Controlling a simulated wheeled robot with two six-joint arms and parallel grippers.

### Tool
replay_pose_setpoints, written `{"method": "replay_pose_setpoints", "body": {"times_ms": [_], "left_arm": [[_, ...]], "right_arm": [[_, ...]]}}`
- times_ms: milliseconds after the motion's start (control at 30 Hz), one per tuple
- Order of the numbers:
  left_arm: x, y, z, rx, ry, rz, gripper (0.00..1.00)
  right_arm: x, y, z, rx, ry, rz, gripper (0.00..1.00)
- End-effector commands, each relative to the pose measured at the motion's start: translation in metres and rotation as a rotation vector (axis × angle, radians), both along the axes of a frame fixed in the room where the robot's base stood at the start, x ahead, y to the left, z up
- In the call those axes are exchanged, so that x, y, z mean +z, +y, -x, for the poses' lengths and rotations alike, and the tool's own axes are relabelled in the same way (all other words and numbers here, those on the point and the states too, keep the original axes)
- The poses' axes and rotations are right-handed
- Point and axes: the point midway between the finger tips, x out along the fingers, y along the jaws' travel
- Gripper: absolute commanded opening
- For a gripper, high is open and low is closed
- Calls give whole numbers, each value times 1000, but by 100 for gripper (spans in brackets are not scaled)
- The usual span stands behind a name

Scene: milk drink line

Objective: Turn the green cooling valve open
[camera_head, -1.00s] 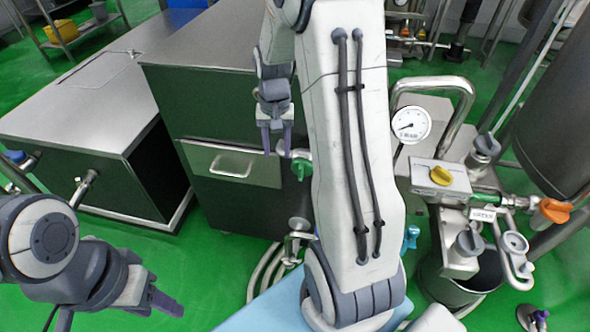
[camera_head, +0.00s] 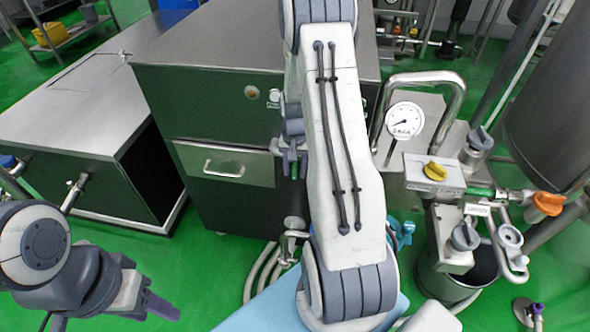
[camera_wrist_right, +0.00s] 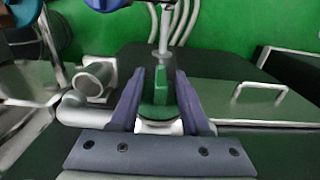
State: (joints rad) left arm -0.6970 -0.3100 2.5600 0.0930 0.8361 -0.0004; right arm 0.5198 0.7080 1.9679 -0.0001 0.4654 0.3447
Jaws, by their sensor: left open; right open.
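The green cooling valve handle (camera_wrist_right: 160,92) stands between the two fingers of my right gripper (camera_wrist_right: 160,74) in the right wrist view. The fingers are open, one on each side of it, and I cannot tell whether either touches it. In the head view my right gripper (camera_head: 291,166) is at the front of the dark steel cabinet, partly behind my right arm, and the valve is mostly hidden there. My left gripper (camera_head: 160,306) is at the lower left over the floor, open and empty.
The dark cabinet (camera_head: 215,110) has a drawer handle (camera_head: 224,168) left of my right gripper. To the right are a pressure gauge (camera_head: 404,120), a yellow knob (camera_head: 435,171) and an orange valve handle (camera_head: 548,203). Green floor is free at lower left.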

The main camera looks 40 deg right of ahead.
Motion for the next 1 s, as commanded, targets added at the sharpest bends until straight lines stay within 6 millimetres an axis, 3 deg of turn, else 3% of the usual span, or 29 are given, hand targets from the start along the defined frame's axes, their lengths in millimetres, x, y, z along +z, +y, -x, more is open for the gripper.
{"method": "replay_pose_setpoints", "body": {"times_ms": [267, 333, 400, 1000], "left_arm": [[0, 0, 0, 0, 0, 0, 50], [0, 0, 0, 0, 0, 0, 50], [0, 0, 0, 0, 0, 0, 50], [1, 0, 0, 0, 0, 0, 50]], "right_arm": [[-2, 0, 0, 0, 0, 0, 46], [-2, 0, 0, 0, 0, 0, 27], [-2, 0, 0, 0, 0, 0, 0], [-2, 1, -2, 7, 97, 84, 0]]}}
